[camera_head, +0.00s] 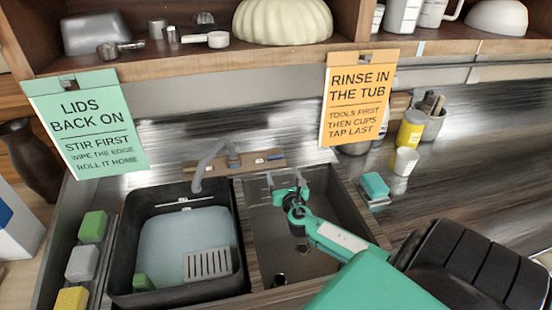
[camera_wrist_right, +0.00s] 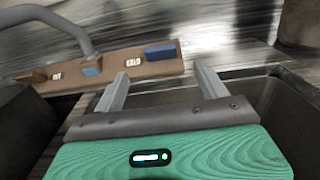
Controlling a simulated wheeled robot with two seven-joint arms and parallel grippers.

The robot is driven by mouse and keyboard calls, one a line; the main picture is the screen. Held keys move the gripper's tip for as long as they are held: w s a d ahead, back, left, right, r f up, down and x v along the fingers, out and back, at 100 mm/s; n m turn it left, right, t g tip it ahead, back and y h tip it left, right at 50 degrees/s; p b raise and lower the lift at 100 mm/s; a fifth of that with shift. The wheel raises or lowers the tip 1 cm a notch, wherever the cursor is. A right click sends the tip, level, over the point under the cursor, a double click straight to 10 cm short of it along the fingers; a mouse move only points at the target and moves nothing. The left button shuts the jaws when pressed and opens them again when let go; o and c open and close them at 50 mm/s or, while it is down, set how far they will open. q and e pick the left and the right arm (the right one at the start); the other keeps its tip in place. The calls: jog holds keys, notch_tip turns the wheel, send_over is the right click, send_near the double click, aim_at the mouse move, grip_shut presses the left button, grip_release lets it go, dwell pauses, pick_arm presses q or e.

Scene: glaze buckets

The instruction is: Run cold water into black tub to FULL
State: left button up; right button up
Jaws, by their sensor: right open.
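The black tub (camera_head: 178,296) sits in the left basin and holds pale blue water (camera_head: 165,240). Light marks (camera_head: 183,202) show on its back inner wall, above the water surface. The grey spout (camera_head: 205,163) hangs over the tub's back edge; I see no stream from it. The wooden tap board (camera_head: 240,162) behind the sinks carries a blue lever at its right end, clear in the right wrist view (camera_wrist_right: 160,51), and a tan lever (camera_wrist_right: 31,76) at its left. My right gripper (camera_head: 285,180) is open and empty over the right basin, short of the blue lever; its fingers (camera_wrist_right: 162,76) point toward the board.
The right sink basin (camera_head: 265,255) is empty under my arm. Coloured sponges (camera_head: 82,262) line the left edge. Two hanging signs (camera_head: 88,122) (camera_head: 358,98) and a shelf (camera_head: 190,55) are above.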

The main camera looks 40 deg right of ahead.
aim_at(276, 158)
jog(key=x, duration=0.8)
jog(key=shift+w+f+p, duration=0.1)
jog(key=shift+w+p, duration=0.05)
jog(key=shift+p, duration=0.25)
jog(key=shift+w+d, duration=0.25)
jog(key=shift+w, duration=0.15)
pick_arm(q)
jog(key=shift+w+r, duration=0.55)
jog(key=shift+w, duration=0.3)
pick_arm(e)
jog(key=c, duration=1)
